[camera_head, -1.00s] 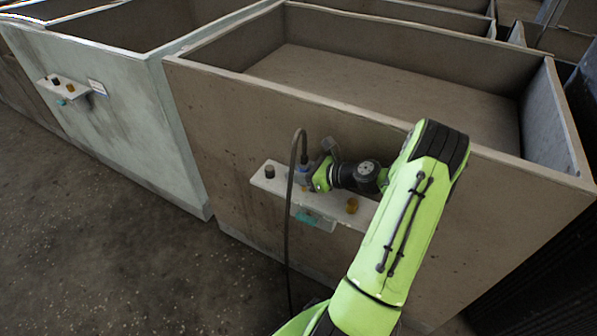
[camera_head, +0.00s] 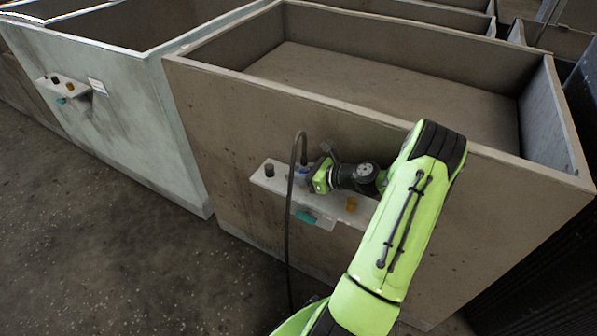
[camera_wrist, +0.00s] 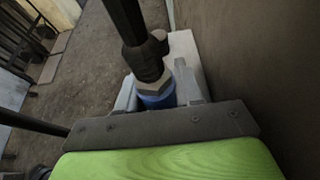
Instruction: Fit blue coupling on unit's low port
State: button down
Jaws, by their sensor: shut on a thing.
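The blue coupling (camera_wrist: 158,100) shows in the wrist view as a blue collar under a metal hex nut, on the end of a black hose. My gripper (camera_wrist: 160,92) is shut on it, with a grey finger on each side. In the head view my gripper (camera_head: 306,178) is over the middle of a pale shelf (camera_head: 262,181) on the brown unit's front wall. The coupling is mostly hidden there by the gripper. Its lower end and any port directly under it are hidden, so I cannot tell whether they touch.
A dark cap (camera_head: 269,170) stands at the shelf's left and an amber cap (camera_head: 351,204) to the right of my gripper. A teal part (camera_head: 305,216) is on the shelf's front. The black hose (camera_head: 288,230) loops up and hangs down in front. A pale green unit (camera_head: 130,120) stands left.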

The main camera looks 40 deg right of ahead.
jog(key=shift+f+b, duration=0.3)
jog(key=shift+f, duration=0.65)
jog(key=c, duration=0.7)
grip_release()
jog(key=shift+o, duration=0.2)
jog(key=p+v, duration=0.5)
jog(key=v, duration=1)
jog(key=shift+s+d+r, duration=0.1)
jog(key=shift+s+r, duration=0.15)
jog(key=shift+s, duration=0.05)
jog(key=shift+f, duration=0.1)
